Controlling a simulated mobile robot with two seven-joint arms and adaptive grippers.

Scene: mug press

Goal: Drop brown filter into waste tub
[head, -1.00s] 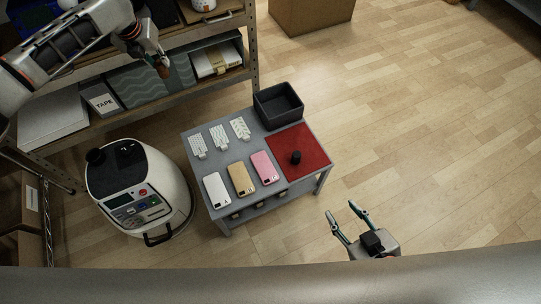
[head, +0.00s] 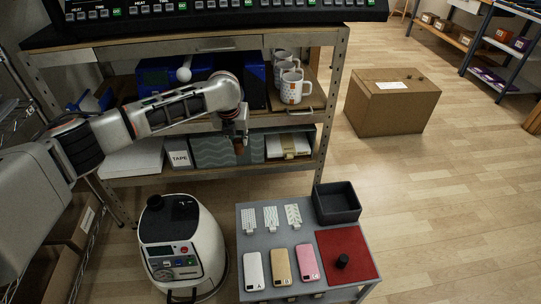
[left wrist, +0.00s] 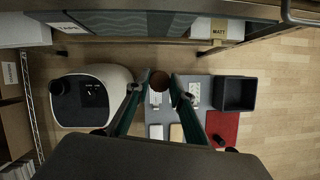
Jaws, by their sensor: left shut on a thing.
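My left gripper (head: 240,138) is shut on a small brown filter (head: 239,148), in front of the shelf unit and above the floor. In the left wrist view the filter (left wrist: 160,81) shows as a round brown piece between the two fingertips (left wrist: 159,90). The waste tub (head: 341,216) is a dark grey open box at the back right corner of the small grey table. It also shows in the left wrist view (left wrist: 235,108), to the right of the gripper. Its visible inside looks empty. My right gripper is out of view.
The grey table (head: 262,238) holds white patterned pieces, three phone-like cases and a red mat (head: 345,262) with a black knob. A white machine (head: 181,240) stands left of it. The shelf (head: 178,132) is behind the gripper. A cardboard box (head: 390,108) stands at right.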

